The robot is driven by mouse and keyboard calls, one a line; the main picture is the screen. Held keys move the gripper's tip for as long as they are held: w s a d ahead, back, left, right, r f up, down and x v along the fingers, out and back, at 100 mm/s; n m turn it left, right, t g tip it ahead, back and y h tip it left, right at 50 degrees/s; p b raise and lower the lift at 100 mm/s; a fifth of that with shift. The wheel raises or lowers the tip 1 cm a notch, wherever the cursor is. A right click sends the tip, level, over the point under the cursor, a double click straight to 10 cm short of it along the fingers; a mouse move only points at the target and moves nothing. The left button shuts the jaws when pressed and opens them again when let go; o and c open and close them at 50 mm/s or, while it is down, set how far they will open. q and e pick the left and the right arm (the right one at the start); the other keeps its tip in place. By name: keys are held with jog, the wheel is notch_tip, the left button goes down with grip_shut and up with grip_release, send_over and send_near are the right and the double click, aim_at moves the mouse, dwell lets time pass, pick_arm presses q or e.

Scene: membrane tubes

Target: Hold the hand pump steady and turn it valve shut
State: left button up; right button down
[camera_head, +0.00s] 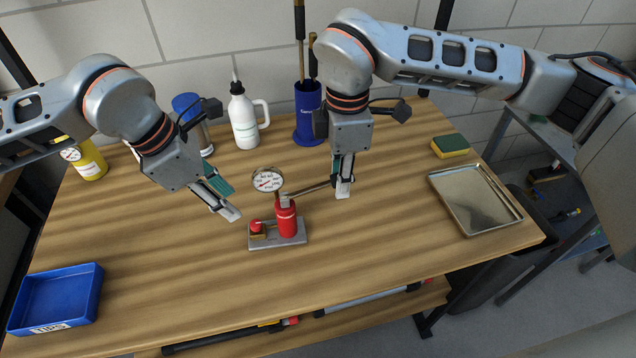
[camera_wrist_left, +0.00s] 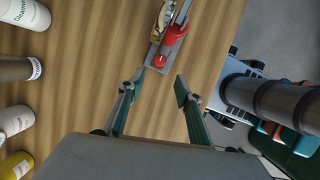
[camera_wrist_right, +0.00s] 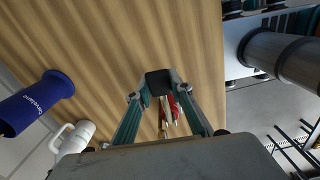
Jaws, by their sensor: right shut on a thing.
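The hand pump stands upright on the table, with a red cylinder (camera_head: 287,219), a grey base plate (camera_head: 291,238) and a round white gauge (camera_head: 267,180). Its red valve knob (camera_head: 256,226) sits on the left of the base. The pump handle (camera_head: 311,190) reaches right from the cylinder top. My right gripper (camera_head: 342,188) is shut on the handle's end; its closed fingertips show in the right wrist view (camera_wrist_right: 160,83). My left gripper (camera_head: 228,203) is open and empty, left of the pump and above the table. The left wrist view shows the cylinder (camera_wrist_left: 174,35) beyond its spread fingers (camera_wrist_left: 158,85).
A blue bin (camera_head: 57,297) lies front left. A white jug (camera_head: 243,120), a blue holder (camera_head: 307,118) and a yellow bottle (camera_head: 91,165) stand at the back. A metal tray (camera_head: 474,200) and a sponge (camera_head: 451,146) are right.

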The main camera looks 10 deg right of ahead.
aim_at(254, 224)
pick_arm(q)
jog(key=x, duration=0.9)
jog(key=shift+f, duration=0.25)
dwell(0.4)
jog(key=shift+h, duration=0.3)
jog(key=shift+c, duration=0.3)
grip_shut()
